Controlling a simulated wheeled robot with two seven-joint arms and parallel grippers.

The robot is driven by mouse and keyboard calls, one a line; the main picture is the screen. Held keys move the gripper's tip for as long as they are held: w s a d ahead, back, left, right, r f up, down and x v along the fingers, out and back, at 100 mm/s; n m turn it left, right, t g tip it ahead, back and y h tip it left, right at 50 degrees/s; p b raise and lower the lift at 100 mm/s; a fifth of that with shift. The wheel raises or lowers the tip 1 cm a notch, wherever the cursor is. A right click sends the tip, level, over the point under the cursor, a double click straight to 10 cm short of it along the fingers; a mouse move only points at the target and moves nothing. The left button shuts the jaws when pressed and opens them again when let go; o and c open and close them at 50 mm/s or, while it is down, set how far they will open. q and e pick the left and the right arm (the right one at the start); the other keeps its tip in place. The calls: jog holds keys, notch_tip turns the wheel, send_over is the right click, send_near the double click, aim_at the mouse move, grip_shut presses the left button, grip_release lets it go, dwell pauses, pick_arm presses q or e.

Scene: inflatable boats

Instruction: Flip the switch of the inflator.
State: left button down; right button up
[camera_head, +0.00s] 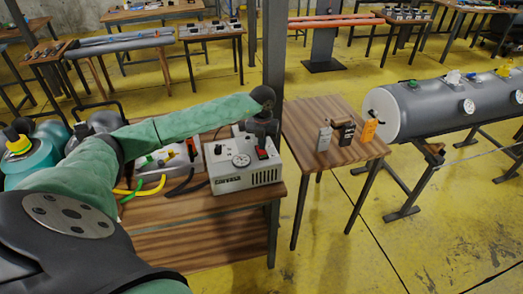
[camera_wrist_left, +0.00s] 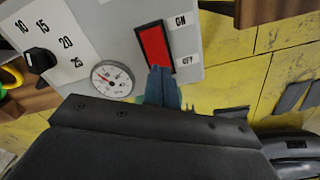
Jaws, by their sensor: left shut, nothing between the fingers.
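The inflator (camera_head: 243,176) is a pale grey box with a gauge and a red switch, standing on the wooden table at the middle of the head view. In the left wrist view, the red switch (camera_wrist_left: 153,42) sits in a black frame, with ON beside its upper end and OFF beside its lower end. My left gripper (camera_head: 262,140) is over the inflator's switch side. In the left wrist view, its fingers (camera_wrist_left: 160,72) are shut and empty, with the tips over the OFF end; I cannot tell if they touch. My right gripper is out of view.
A gauge (camera_wrist_left: 112,78) and a black knob (camera_wrist_left: 38,60) sit beside the switch. Hoses (camera_head: 150,186) lie left of the inflator. A second table (camera_head: 315,110) with small devices stands to the right, before a large grey cylinder (camera_head: 430,108). A dark post (camera_head: 273,50) rises behind my gripper.

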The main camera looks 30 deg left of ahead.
aim_at(262, 152)
pick_arm(q)
jog(key=shift+f+b, duration=0.8)
jog(key=shift+f, duration=0.3)
dwell(0.6)
jog(key=shift+s+r, duration=0.1)
jog(key=shift+r+p, duration=0.95)
jog(key=shift+r, duration=2.5)
